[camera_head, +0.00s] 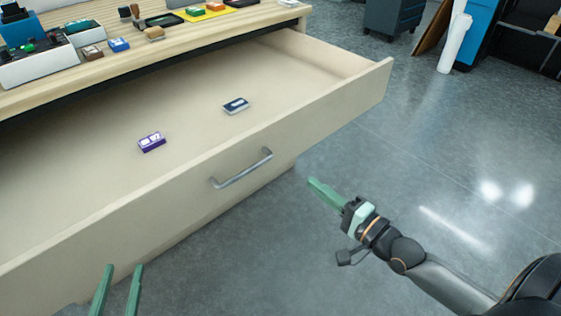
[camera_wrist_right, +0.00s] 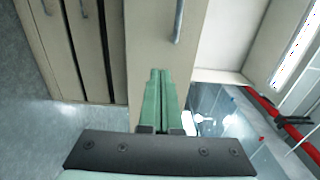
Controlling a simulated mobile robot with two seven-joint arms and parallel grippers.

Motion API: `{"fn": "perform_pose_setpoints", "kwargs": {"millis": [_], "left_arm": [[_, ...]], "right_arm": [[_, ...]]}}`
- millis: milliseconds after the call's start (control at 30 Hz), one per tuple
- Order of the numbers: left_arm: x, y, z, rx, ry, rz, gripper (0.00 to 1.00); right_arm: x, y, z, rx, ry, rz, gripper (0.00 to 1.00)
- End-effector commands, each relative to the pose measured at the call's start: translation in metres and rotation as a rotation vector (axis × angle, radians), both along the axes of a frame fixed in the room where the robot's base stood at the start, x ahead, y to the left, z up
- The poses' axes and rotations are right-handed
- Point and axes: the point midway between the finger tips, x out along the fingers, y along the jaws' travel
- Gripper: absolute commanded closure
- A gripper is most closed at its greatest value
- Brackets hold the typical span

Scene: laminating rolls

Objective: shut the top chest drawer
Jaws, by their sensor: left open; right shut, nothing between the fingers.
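The top chest drawer (camera_head: 330,110) is pulled far out from under the wooden top, with a grey bar handle (camera_head: 242,168) on its front. Inside lie a purple-and-white box (camera_head: 151,142) and a dark blue-and-white box (camera_head: 236,105). My right gripper (camera_head: 312,184) is shut and empty, in front of the drawer front and to the right of the handle, apart from it. In the right wrist view its green fingers (camera_wrist_right: 156,75) are together, below a handle on a pale front. My left gripper (camera_head: 124,270) is open at the bottom left, near the drawer front.
The wooden top (camera_head: 190,40) holds several small items, trays and a yellow mat (camera_head: 215,12). A white roll (camera_head: 455,42) and dark blue cabinet (camera_head: 393,18) stand at the back right. The grey floor (camera_head: 430,140) right of the drawer is clear. A red bar (camera_wrist_right: 275,115) shows in the wrist view.

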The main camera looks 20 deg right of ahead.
Motion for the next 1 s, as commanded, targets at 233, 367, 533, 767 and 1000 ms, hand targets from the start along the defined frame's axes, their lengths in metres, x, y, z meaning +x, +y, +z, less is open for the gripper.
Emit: {"fn": "perform_pose_setpoints", "kwargs": {"millis": [233,367,533,767,1000], "left_arm": [[0.002,-0.001,0.028,0.0,-0.12,-0.013,0.5],[0.001,-0.002,0.046,0.0,-0.193,-0.023,0.5],[-0.002,-0.004,0.071,-0.001,-0.298,-0.038,0.5],[-0.012,-0.007,0.106,-0.002,-0.45,-0.06,0.5],[-0.017,-0.008,0.12,-0.002,-0.509,-0.07,0.5]], "right_arm": [[0.036,0.012,0.0,0.001,-0.005,-0.001,1.0],[0.055,0.018,0.0,0.0,-0.004,0.0,1.0],[0.08,0.027,0.0,0.0,-0.004,0.0,1.0],[0.105,0.035,-0.001,-0.002,-0.001,0.001,1.0],[0.114,0.037,-0.001,-0.003,0.001,0.0,1.0]]}}
